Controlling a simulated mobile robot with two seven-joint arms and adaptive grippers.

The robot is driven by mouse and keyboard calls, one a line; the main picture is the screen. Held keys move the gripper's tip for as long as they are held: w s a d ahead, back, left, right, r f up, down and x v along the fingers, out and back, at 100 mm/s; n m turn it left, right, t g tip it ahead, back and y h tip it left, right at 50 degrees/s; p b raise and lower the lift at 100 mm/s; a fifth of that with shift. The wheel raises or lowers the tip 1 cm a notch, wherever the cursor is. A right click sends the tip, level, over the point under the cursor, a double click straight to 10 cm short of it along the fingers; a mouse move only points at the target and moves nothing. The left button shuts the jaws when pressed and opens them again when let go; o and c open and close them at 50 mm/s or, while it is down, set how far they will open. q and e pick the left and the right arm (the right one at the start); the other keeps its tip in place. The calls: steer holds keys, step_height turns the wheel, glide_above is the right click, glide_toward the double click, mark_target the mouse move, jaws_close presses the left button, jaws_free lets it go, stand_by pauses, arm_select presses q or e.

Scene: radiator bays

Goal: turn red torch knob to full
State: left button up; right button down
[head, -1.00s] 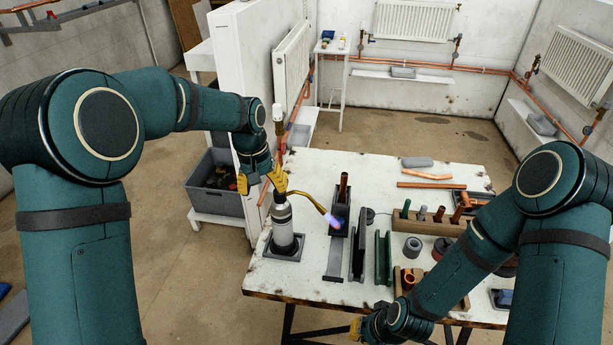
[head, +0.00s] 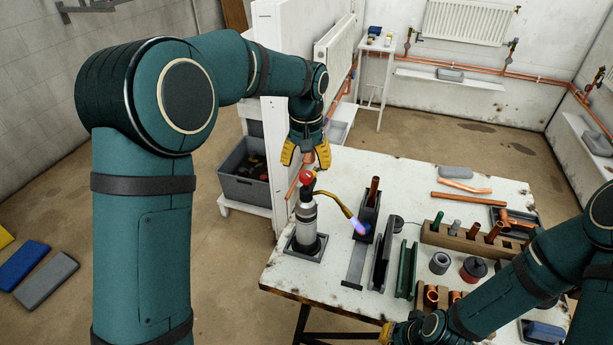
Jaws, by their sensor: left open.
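The torch (head: 306,222) stands upright in a square dark base on the left part of the white bench. Its red knob (head: 306,177) is at the top of the grey cylinder. A brass neck curves right and down to a small blue-violet flame (head: 359,227). My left gripper (head: 306,163) points down just above the red knob, with its yellow fingers spread wide and nothing between them. I cannot tell whether a finger touches the torch. My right gripper (head: 388,332) is low at the bench's front edge, partly cut off and hidden by its arm, so its jaws are unclear.
The flame points at a dark upright holder with a copper pipe (head: 374,190). Dark and green channels (head: 405,268), a wooden rack (head: 462,238) of tubes and copper fittings fill the bench's middle and right. A white partition (head: 278,90) stands behind the torch. A grey crate (head: 243,188) is at left.

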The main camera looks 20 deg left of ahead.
mark_target(306, 174)
arm_select(q)
steer(key=shift+f, duration=2.3)
jaws_close()
